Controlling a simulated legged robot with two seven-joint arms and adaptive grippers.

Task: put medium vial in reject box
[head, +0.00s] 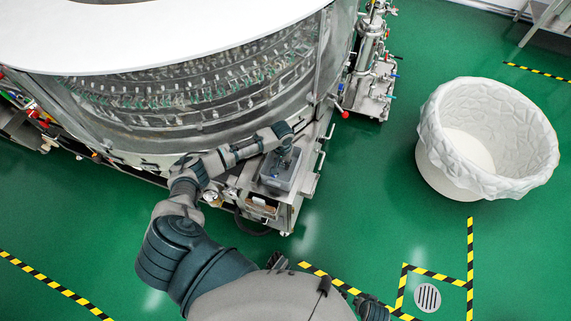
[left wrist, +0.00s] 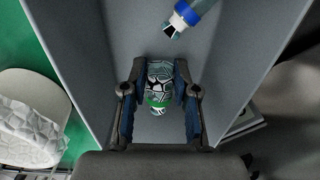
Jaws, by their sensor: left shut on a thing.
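A grey open-topped box (head: 279,178) stands on the small metal bench at the side of the washer. It may be the reject box; no label is readable. My left gripper (head: 284,157) points down into it from above. In the left wrist view, my left gripper (left wrist: 160,100) is shut on a clear vial (left wrist: 159,77) with a green band, one finger on each side. The grey box walls (left wrist: 75,60) surround it. I cannot judge the held vial's size.
The large round washer (head: 200,90) fills the upper left. A white lined bin (head: 480,140) stands on the green floor at right. A wheeled metal unit with pipes (head: 370,70) stands behind the bench. Open floor lies between bench and bin.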

